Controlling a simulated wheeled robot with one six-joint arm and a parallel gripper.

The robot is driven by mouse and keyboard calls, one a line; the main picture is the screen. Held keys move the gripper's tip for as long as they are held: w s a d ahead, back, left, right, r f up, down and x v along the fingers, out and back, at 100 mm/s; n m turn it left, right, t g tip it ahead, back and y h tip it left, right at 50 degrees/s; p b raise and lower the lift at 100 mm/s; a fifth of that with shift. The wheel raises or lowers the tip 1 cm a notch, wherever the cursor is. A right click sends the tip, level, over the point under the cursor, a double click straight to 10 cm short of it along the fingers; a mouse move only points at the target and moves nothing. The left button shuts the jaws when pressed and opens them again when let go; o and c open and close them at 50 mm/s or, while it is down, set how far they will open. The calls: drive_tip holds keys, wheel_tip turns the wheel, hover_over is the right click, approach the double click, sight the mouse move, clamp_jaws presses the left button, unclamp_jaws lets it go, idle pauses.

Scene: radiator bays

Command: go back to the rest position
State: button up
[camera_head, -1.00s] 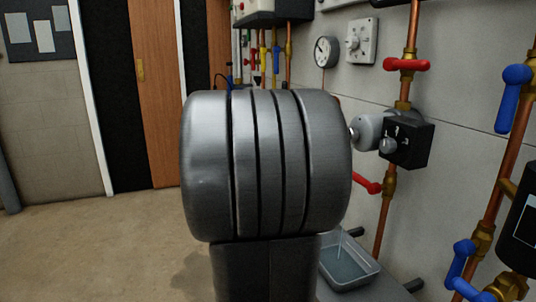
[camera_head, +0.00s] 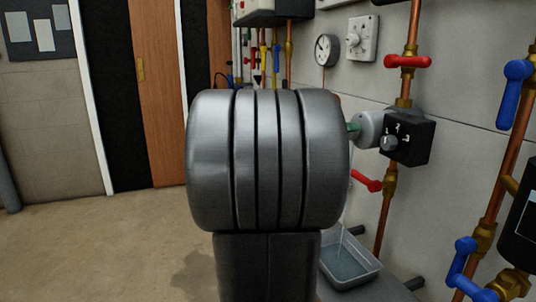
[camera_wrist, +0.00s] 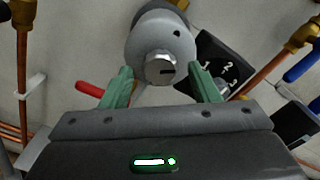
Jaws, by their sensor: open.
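My gripper (camera_wrist: 163,86) is open in the wrist view, with its two green fingers apart and nothing between their tips. A round grey pump body (camera_wrist: 160,42) with a silver slotted screw at its centre lies just beyond the fingers. In the head view, a bit of green finger shows at the left edge of the pump (camera_head: 372,128). My arm's large grey joint hides most of the gripper there. A black box with a numbered dial (camera_head: 408,140) sits on the pump's right; it also shows in the wrist view (camera_wrist: 222,66).
A red lever (camera_head: 407,62) is above the pump and another (camera_head: 367,181) below. A clear tray (camera_head: 348,262) stands below, with a thin stream above it. Copper pipes with blue handles (camera_head: 515,95) stand at right. A gauge (camera_head: 327,50) hangs behind. Floor at left is open.

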drive_tip(key=p+v, duration=0.2)
drive_tip(key=v, duration=1.1)
drive_tip(key=w+d+n+p, duration=0.2)
drive_tip(key=d+n+p, duration=0.4)
drive_tip(key=n+p, duration=0.2)
drive_tip(key=w+d+n+p, duration=0.2)
drive_tip(key=d+n+p, duration=0.5)
drive_tip(key=n+p, duration=0.1)
drive_tip(key=shift+w+r, duration=0.15)
drive_tip(key=shift+w, duration=0.25)
idle(0.4)
drive_tip(key=shift+p, duration=0.3)
